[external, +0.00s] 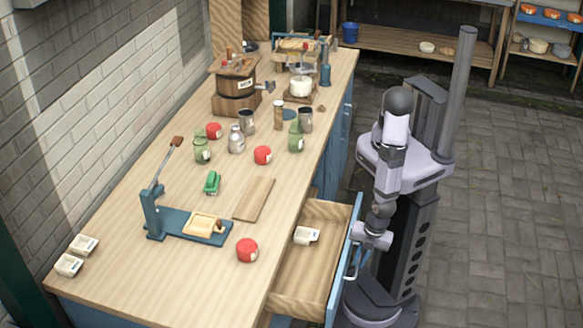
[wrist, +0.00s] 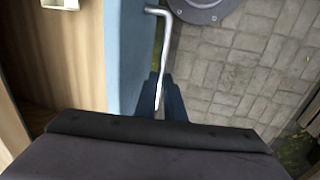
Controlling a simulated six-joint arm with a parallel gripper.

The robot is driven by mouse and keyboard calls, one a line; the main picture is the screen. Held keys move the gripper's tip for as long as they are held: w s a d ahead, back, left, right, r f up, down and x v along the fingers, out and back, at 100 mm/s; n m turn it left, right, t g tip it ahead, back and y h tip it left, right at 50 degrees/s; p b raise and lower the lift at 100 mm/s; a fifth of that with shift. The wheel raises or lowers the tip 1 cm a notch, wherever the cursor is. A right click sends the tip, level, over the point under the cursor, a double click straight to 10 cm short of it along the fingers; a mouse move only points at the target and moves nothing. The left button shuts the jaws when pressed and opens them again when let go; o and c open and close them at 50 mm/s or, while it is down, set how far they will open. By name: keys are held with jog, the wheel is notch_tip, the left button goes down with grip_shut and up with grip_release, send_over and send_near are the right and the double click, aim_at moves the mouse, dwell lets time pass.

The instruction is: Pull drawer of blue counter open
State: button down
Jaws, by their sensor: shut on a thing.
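The blue counter with a pale wooden top (external: 130,285) runs along the wall. Its drawer (external: 300,262) stands pulled out to the right, with a blue front panel (external: 345,262). My gripper (external: 355,270) is at the outer side of that panel, shut on the drawer handle. In the wrist view, the metal handle (wrist: 160,60) runs down between my blue fingertips (wrist: 162,100), beside the blue drawer front (wrist: 127,60). The contact itself is partly hidden by the dark gripper body.
A small white container (external: 306,236) lies inside the open drawer. The counter top holds red-lidded jars (external: 247,250), a blue press (external: 185,225), a cutting board (external: 254,198) and a wooden churn (external: 236,92). Paved floor (external: 500,210) is clear to the right of my base.

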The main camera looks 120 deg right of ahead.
jog(key=s+a, duration=0.6)
jog(key=shift+s+a+b, duration=0.15)
jog(key=shift+a+b, duration=0.1)
jog(key=shift+b, duration=0.15)
jog(key=c, duration=1.8)
grip_release()
jog(key=shift+c, duration=0.2)
jog(key=shift+r, duration=0.15)
notch_tip(320, 180, up, 7)
jog(key=s, duration=0.1)
jog(key=shift+a, duration=0.45)
jog(key=shift+w, duration=0.1)
